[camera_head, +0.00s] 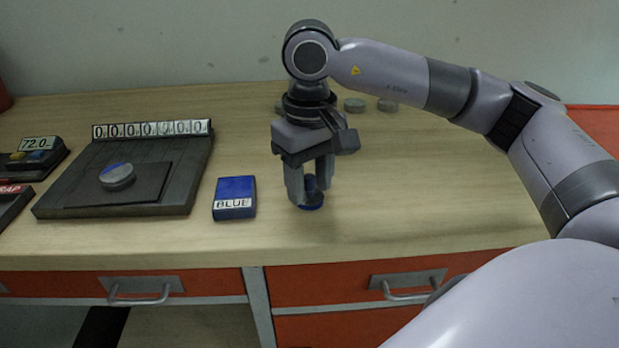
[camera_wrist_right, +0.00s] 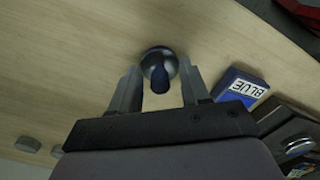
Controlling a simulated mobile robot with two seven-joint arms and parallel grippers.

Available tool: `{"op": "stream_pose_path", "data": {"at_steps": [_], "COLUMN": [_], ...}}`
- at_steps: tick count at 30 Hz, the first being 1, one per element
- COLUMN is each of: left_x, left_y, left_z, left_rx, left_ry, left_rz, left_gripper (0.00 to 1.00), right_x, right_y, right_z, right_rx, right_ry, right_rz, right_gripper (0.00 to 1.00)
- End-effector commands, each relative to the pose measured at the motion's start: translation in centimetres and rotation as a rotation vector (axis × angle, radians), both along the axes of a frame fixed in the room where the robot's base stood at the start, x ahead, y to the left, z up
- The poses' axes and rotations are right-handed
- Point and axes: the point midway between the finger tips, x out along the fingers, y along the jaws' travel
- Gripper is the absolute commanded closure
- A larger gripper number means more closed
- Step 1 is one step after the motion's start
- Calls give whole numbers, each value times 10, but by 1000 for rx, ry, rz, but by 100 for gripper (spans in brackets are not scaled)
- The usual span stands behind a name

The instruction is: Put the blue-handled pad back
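The blue-handled pad (camera_head: 312,203) stands on the wooden worktop, right of the blue block marked BLUE (camera_head: 235,197). My right gripper (camera_head: 310,188) points down over the pad, with a finger on either side of its handle. In the right wrist view the pad (camera_wrist_right: 158,66) shows as a dark round body with a blue handle between the fingertips (camera_wrist_right: 160,75). Gaps show between handle and fingers, so the gripper looks open. The block marked BLUE also shows in the right wrist view (camera_wrist_right: 240,88). My left gripper is not in view.
Left of the block is a dark slab (camera_head: 70,203) with a number display (camera_head: 150,130) and a blue-and-grey disc (camera_head: 117,176). A device reading 72.0 (camera_head: 38,150) is at far left. Grey discs (camera_head: 355,105) lie behind my right arm. The worktop's right side is clear.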

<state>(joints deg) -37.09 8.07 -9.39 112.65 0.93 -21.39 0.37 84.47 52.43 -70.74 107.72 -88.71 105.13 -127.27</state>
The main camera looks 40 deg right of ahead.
Motion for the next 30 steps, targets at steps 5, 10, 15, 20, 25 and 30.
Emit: {"op": "stream_pose_path", "data": {"at_steps": [5,10,15,20,25,30], "left_x": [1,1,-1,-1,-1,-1], "left_y": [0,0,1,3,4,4], "left_z": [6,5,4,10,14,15], "left_rx": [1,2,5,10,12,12], "left_ry": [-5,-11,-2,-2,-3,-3], "left_rz": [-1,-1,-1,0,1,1], "left_gripper": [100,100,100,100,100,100], "right_x": [0,1,1,1,0,0], "right_y": [0,1,1,0,0,0], "right_z": [5,32,74,105,120,124], "right_rx": [0,2,2,-1,-1,0], "right_ry": [-1,-6,-6,-3,-2,0], "right_rz": [0,1,2,0,1,1], "right_gripper": [54,54,54,54,54,54]}}
